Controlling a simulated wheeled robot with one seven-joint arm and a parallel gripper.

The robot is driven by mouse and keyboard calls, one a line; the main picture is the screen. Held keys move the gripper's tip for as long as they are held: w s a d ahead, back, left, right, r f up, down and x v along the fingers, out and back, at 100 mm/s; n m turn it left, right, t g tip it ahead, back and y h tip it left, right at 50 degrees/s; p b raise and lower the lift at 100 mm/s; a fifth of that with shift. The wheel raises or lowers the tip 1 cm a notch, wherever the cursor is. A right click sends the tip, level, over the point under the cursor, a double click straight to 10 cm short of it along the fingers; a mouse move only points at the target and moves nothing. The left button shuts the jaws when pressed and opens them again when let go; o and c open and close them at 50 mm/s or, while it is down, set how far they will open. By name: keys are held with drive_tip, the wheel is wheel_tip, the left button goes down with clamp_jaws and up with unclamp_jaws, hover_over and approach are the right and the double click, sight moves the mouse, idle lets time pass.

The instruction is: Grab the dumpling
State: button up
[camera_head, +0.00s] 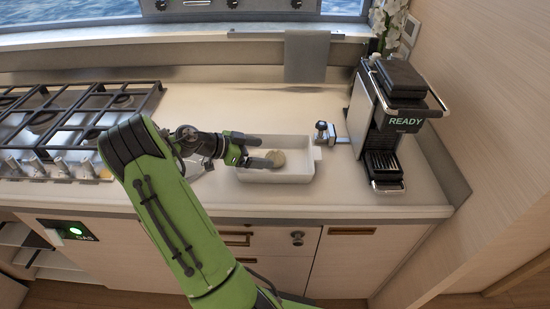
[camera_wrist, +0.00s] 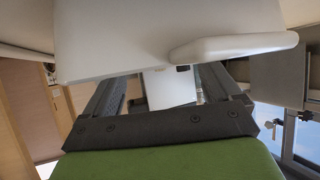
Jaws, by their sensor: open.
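A large white surface with a lip, likely the tray (camera_wrist: 235,46), covers the top of that view and hides the fingertips. I cannot make out the dumpling there.
The gas stove (camera_head: 70,120) stands left of the tray. A coffee machine (camera_head: 388,115) stands to the right, with a portafilter-like piece (camera_head: 325,133) by the tray's right end. A grey cloth (camera_head: 306,56) hangs behind. The counter behind the tray is clear.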

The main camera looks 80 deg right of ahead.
sight(269, 154)
drive_tip(key=x, duration=0.4)
drive_tip(key=shift+s+f, duration=0.2)
drive_tip(key=shift+r, duration=0.1)
drive_tip(key=c, duration=1.2)
